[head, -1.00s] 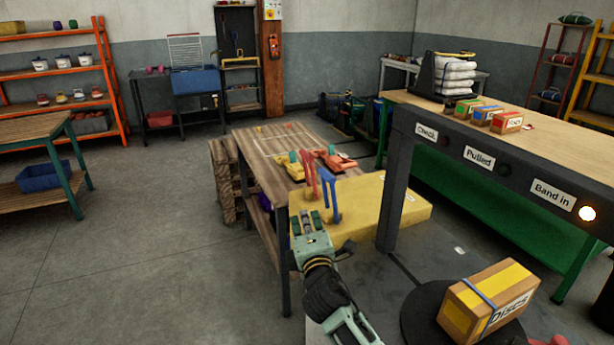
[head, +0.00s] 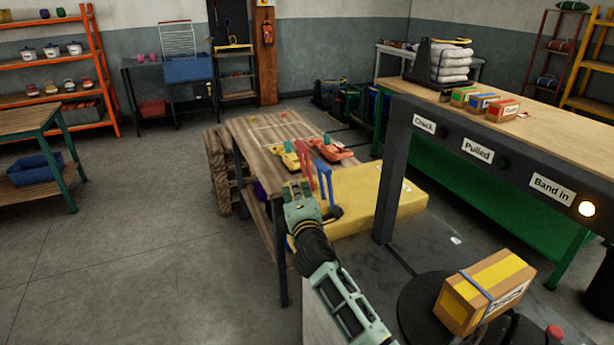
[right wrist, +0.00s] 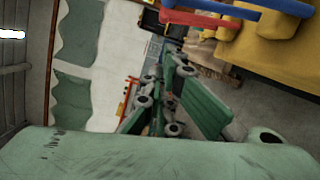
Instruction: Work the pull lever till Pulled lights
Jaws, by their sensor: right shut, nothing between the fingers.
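A blue lever (head: 325,186) and a red lever (head: 307,172) stand upright side by side at the near end of the yellow machine body (head: 378,200). Both bars also cross the top of the right wrist view, the red one (right wrist: 208,21) below the blue one (right wrist: 262,6). My right gripper (head: 297,186) is shut and empty, just left of the red lever; whether it touches it I cannot tell. The "Pulled" sign (head: 478,150) has a dark lamp (head: 501,163). My left gripper is out of view.
The "Band in" lamp (head: 587,209) glows; the "Check" lamp is dark. A banded carton (head: 484,292) sits on a dark turntable at the lower right. A wooden table (head: 262,145) with yellow and red tools lies beyond the gripper. Open floor is at the left.

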